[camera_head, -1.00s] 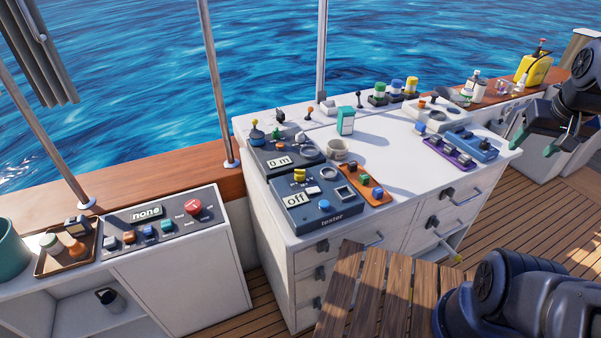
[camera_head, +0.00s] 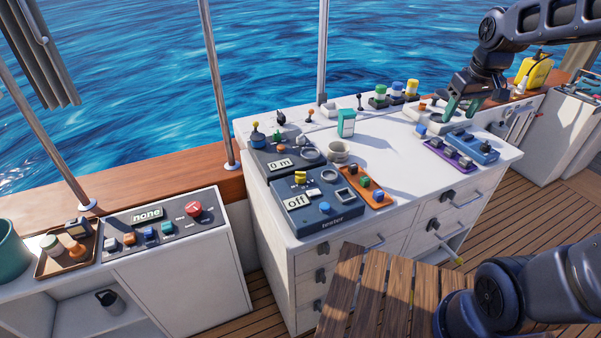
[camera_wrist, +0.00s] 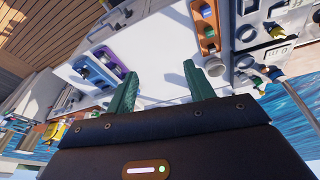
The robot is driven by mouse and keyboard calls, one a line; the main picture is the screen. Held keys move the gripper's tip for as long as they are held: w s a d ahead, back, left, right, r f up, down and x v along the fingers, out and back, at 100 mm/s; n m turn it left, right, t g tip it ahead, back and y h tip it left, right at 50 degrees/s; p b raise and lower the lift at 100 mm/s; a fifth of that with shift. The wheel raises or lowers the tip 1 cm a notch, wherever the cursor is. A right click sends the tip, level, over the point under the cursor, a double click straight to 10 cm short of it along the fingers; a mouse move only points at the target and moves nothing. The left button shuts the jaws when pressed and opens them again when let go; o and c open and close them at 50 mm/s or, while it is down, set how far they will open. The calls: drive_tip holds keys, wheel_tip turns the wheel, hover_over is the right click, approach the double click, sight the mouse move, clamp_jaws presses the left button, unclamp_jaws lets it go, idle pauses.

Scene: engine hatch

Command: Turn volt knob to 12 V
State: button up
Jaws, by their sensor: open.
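The blue tester box (camera_head: 302,222) sits at the near left corner of the white cabinet top. Its display (camera_head: 296,201) reads "Off". A yellow knob (camera_head: 300,177) stands at its back edge and a blue round knob (camera_head: 324,208) near its front; I cannot read which is the volt knob. My gripper (camera_head: 461,108) is open and empty, above the far right of the cabinet top, well away from the tester. In the wrist view, its green fingers (camera_wrist: 160,75) are apart over the bare white top, and the yellow knob (camera_wrist: 278,32) shows at upper right.
An orange switch strip (camera_head: 378,201) lies right of the tester. Behind it are a box reading "0 m" (camera_head: 280,163), a cup (camera_head: 338,151) and a teal-and-white carton (camera_head: 346,122). Purple (camera_head: 449,157) and blue (camera_head: 472,147) strips lie at right. The middle top is mostly clear.

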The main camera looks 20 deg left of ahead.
drive_tip(key=w+a+f+n+g, duration=0.1)
drive_tip(key=a+n, duration=0.1)
drive_tip(key=a, duration=0.4)
drive_tip(key=w+a+f+n, duration=0.2)
drive_tip(key=a, duration=0.4)
drive_tip(key=n+g+h, duration=0.1)
drive_tip(key=n+g, duration=0.1)
drive_tip(key=n, duration=0.5)
hover_over(300, 176)
wheel_tip(300, 176, down, 13)
drive_tip(key=f, duration=1)
drive_tip(key=shift+w+f, duration=0.2)
drive_tip(key=shift+w, duration=0.05)
drive_tip(key=shift+c, duration=0.2)
drive_tip(key=c, duration=0.9)
